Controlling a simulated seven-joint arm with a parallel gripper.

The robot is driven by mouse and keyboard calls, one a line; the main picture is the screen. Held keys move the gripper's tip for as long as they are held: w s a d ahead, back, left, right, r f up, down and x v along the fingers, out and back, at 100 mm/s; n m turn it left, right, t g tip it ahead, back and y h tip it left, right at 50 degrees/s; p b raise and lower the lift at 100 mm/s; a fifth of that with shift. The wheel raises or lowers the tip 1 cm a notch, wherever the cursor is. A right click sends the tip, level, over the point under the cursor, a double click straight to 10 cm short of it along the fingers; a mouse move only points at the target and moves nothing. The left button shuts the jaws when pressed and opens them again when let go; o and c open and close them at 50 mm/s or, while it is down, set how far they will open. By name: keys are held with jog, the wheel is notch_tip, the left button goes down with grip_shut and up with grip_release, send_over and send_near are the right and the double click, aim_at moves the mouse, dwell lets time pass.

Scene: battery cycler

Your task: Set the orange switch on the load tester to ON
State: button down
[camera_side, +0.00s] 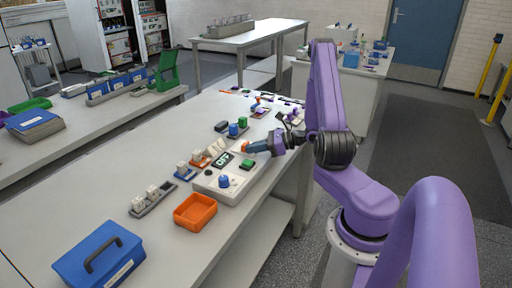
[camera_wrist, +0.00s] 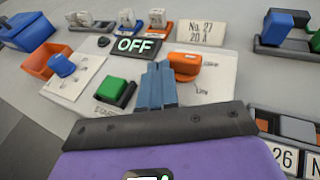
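The load tester (camera_side: 210,183) is a pale box on the bench, and its panel also shows in the wrist view (camera_wrist: 211,93). Its dark display (camera_wrist: 137,46) reads OFF. The orange switch (camera_wrist: 186,64) is on the panel right of the display; a bit of it shows in the side view (camera_side: 244,146). My gripper's blue fingers (camera_wrist: 157,72) are side by side, shut and empty, with their tips just left of the switch. I cannot tell whether they touch it. In the side view my gripper (camera_side: 250,148) reaches in low from the right.
A green button (camera_wrist: 115,91) and a blue knob (camera_wrist: 62,64) are on the same panel. An orange bin (camera_side: 195,211) stands at the tester's near side. Battery holders (camera_wrist: 285,27) lie beyond and to the right. A blue toolbox (camera_side: 100,256) sits at the near left.

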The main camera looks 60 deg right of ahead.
jog(key=shift+w+a, duration=0.3)
jog(key=shift+a, duration=0.4)
dwell(1.1)
jog(key=shift+s, duration=0.5)
jog(key=s+r, duration=0.3)
jog(key=s, duration=0.9)
jog(key=shift+s+a, duration=0.2)
jog(key=shift+a, duration=0.15)
jog(key=shift+a, duration=0.1)
